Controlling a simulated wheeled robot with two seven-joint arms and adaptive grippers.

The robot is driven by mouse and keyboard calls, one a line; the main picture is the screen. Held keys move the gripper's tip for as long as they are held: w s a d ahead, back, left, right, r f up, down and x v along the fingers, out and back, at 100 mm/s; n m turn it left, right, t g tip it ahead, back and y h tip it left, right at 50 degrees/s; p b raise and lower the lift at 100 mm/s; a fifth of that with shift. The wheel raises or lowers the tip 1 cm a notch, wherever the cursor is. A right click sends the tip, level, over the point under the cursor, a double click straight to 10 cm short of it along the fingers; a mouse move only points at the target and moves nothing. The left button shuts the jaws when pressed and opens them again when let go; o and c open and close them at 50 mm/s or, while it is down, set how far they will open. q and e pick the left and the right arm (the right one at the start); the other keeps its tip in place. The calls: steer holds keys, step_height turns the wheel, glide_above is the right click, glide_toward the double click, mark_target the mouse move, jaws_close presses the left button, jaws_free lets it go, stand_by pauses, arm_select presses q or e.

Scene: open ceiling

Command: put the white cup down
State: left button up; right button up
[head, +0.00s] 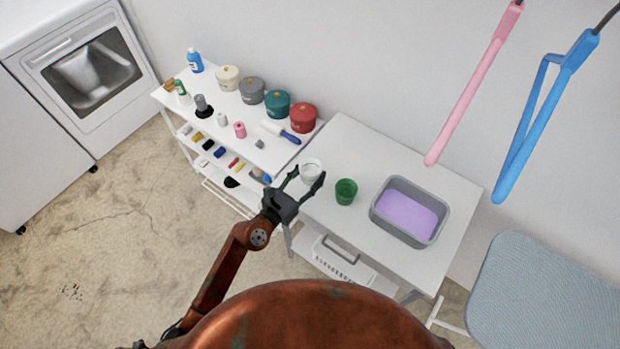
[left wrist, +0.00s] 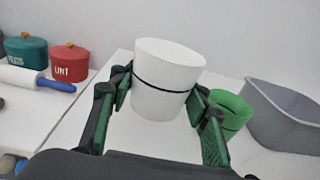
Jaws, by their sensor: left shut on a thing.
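The white cup (head: 311,168) is at the left end of the white table (head: 345,240) in the head view. My left gripper (head: 304,180) reaches it from the lower left, with a finger on each side. In the left wrist view the white cup (left wrist: 166,82), with a dark band around it, sits slightly tilted between the fingers of my left gripper (left wrist: 157,98), which is shut on it. I cannot tell whether its base touches the table. My right gripper does not show.
A green cup (head: 346,191) stands just right of the white cup. A grey basin (head: 410,211) with purple liquid is further right. A shelf (head: 255,150) with several pots and a blue-handled roller (head: 281,132) is at left. Pink (head: 470,90) and blue (head: 545,115) tools hang at upper right.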

arm_select(q)
steer(key=shift+w+f+b, duration=0.45)
steer(key=shift+w+f, duration=0.25)
steer(key=shift+f, duration=0.15)
steer(key=f+b, duration=0.3)
steer(key=f, duration=0.1)
steer(key=shift+w+a, duration=0.1)
steer(key=shift+w, duration=0.25)
steer(key=shift+r, duration=0.2)
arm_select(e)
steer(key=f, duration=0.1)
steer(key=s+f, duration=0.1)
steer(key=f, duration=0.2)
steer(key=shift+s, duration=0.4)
arm_select(q)
steer(key=shift+f, duration=0.1)
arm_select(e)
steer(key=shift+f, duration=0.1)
arm_select(q)
steer(key=o, duration=0.7)
steer(key=shift+f, duration=0.15)
steer(key=o, duration=0.5)
